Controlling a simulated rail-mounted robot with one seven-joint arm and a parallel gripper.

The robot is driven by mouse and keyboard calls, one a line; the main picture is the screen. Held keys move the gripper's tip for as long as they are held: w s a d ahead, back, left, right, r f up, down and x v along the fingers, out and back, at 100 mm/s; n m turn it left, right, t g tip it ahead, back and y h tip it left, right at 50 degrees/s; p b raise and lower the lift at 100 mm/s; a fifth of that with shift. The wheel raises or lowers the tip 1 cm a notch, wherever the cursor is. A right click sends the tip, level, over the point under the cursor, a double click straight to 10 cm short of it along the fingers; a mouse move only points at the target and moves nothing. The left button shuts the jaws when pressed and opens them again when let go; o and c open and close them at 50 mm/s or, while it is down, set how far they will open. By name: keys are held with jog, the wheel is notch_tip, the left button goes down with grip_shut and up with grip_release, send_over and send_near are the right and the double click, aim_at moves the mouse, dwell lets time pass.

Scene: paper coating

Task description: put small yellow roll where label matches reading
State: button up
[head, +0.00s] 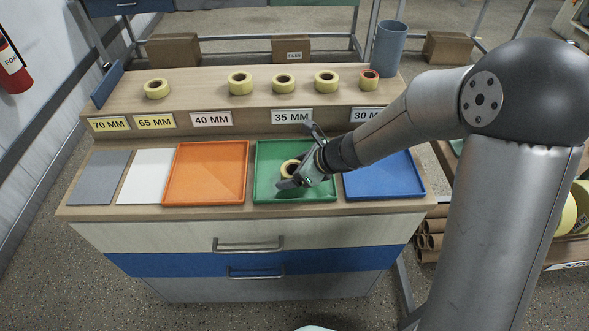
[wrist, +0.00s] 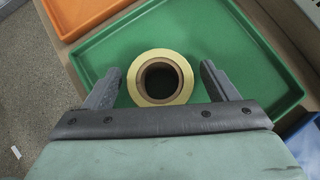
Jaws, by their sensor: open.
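A small yellow roll (wrist: 188,78) with a brown core lies flat in the green tray (wrist: 245,50). In the head view the roll (head: 288,168) is partly hidden by my gripper (head: 294,181). In the wrist view my gripper (wrist: 160,82) is open, with one finger on each side of the roll and a gap at both sides. The green tray (head: 300,150) lies below the 35 MM label (head: 291,116). Other labels read 70 MM (head: 109,124), 65 MM (head: 155,121), 40 MM (head: 211,118) and 30 M, cut off by my arm (head: 366,114). No reading display shows.
Several yellow rolls (head: 239,83) stand on the raised shelf, one with a red core (head: 369,80). An orange tray (head: 206,198), a white sheet (head: 146,177) and a grey sheet (head: 98,178) lie left of the green tray; a blue tray (head: 390,188) lies right. A grey-blue cup (head: 389,48) stands behind.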

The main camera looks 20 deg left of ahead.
jog(key=shift+d+r, duration=0.15)
jog(key=shift+r, duration=0.25)
jog(key=p+v, duration=0.1)
jog(key=v, duration=1)
jog(key=shift+s+d+p, duration=0.15)
jog(key=shift+d+p, duration=0.05)
jog(key=shift+p, duration=0.1)
jog(key=s+d+r+n+g+h, duration=0.1)
jog(key=s+d+n+h, duration=0.7)
jog(key=s+d+n, duration=1)
jog(key=d+n, duration=0.2)
jog(key=shift+r+n+h, duration=0.25)
jog(key=shift+n+h, duration=0.15)
